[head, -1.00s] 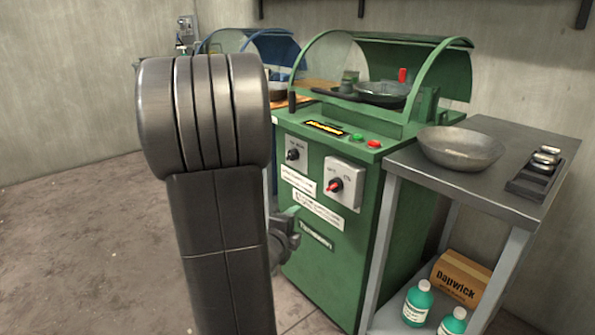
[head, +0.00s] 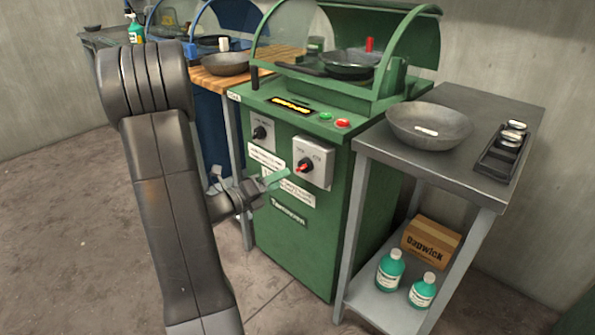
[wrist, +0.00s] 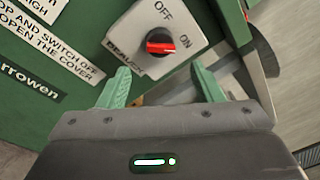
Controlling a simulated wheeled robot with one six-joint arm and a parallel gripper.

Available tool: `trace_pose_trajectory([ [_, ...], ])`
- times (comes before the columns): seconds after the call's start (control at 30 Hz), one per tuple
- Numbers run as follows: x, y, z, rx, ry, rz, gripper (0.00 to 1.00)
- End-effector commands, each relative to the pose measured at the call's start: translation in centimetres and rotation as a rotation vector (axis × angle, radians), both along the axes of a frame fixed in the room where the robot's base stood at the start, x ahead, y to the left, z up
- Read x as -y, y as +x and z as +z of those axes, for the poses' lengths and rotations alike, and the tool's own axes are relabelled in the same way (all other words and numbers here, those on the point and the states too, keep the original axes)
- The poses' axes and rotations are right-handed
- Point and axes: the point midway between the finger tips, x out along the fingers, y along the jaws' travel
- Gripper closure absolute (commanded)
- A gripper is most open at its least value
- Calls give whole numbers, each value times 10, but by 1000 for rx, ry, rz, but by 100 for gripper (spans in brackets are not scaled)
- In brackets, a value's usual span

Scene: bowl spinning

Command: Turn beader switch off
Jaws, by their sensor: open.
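The beader switch (head: 304,167) is a red-and-black knob on a pale square plate on the front of the green machine (head: 310,250). In the wrist view, the knob (wrist: 160,43) sits near the top centre. In the head view, my gripper (head: 277,181) is just left of and below the plate.
A second black knob (head: 260,132) is left of the switch. Green and red buttons (head: 342,123) are above. A metal side table (head: 470,112) with a bowl (head: 430,128) stands close on the right. Open floor (head: 70,220) lies to the left.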

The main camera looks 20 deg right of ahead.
Motion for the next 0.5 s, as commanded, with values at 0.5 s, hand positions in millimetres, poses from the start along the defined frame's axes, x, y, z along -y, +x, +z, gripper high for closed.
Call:
trace_pose_trajectory([
  [0.5,73,20,0,-1,0,1,40],
])
